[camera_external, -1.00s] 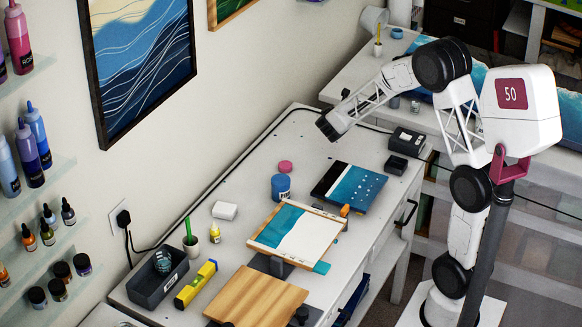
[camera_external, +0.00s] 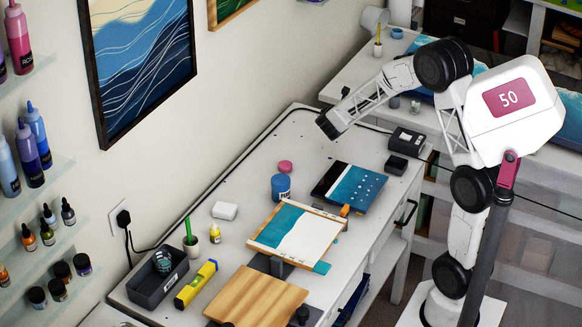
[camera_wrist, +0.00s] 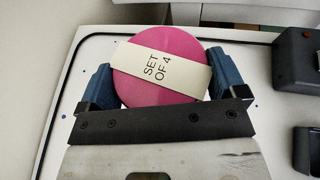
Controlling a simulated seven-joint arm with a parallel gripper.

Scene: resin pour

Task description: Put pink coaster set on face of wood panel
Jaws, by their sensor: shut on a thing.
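The pink coaster set (camera_wrist: 162,65) is round, with a pale band reading "SET OF 4". In the wrist view it sits between the blue fingers of my gripper (camera_wrist: 156,85), which is shut on it. In the external view my gripper (camera_external: 327,128) is above the far part of the white table; the coaster set cannot be made out there. The wood panel (camera_external: 255,297), a striped light-brown board, lies flat at the table's near end, well away from my gripper. Its top looks bare.
A yellow level (camera_external: 196,284) and a grey bin (camera_external: 158,278) are beside the wood panel. A black box (camera_external: 406,139) stands at right.

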